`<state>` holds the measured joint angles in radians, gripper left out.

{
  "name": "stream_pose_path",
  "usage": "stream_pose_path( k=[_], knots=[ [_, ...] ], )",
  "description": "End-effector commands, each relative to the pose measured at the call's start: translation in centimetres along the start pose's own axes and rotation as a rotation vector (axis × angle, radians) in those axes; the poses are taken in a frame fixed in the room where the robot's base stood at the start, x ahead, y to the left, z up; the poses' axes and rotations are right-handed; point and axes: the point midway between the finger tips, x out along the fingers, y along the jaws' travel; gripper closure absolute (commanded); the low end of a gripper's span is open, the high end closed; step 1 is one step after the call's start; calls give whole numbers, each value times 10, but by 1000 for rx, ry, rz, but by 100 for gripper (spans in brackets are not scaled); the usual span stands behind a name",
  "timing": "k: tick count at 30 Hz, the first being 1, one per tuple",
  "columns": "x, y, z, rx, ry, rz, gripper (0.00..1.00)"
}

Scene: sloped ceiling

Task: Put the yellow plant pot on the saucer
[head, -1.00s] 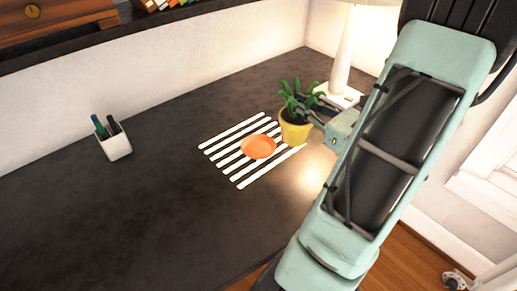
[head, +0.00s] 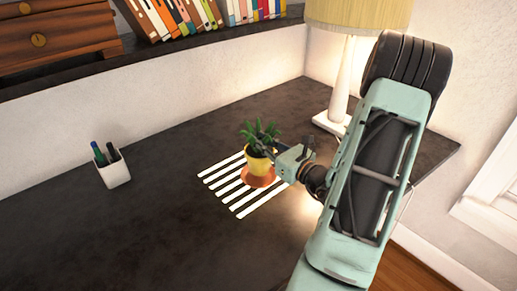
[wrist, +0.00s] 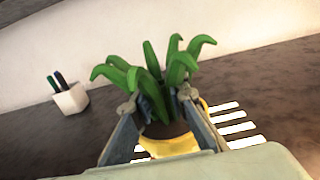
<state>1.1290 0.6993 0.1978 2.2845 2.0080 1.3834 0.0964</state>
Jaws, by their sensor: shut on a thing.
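The yellow plant pot (head: 258,163) with a green leafy plant is upright over the orange saucer (head: 258,181) in the head view. The pot hides the back part of the saucer; I cannot tell whether it touches the saucer or is just above it. My gripper (head: 277,152) reaches in from the right and is shut on the pot. In the wrist view the pot (wrist: 168,146) is between the two fingers (wrist: 156,110), with the leaves rising above them. The saucer is hidden in the wrist view.
The saucer lies on a white striped mat (head: 222,180) on the dark desk. A white pen cup (head: 114,170) stands at left, also in the wrist view (wrist: 71,99). A lamp (head: 342,85) stands at the back right. Books (head: 180,15) line a shelf behind. The front desk area is clear.

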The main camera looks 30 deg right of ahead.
Motion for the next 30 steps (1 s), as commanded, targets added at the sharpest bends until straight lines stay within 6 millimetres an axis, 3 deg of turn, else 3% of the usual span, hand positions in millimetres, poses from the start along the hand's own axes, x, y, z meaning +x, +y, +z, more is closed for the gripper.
stream_pose_path(
  k=[8, 21, 22, 24, 27, 30],
  knots=[
    [5, 1, -31, 1, -4, 2, 100],
    [5, 1, -37, -1, -4, 2, 100],
    [4, 1, -39, 0, 0, 1, 85],
    [4, 1, -38, 0, 0, 1, 77],
    [4, 1, -38, 0, 0, 1, 68],
    [4, 1, -38, 0, 0, 1, 68]
  ],
)
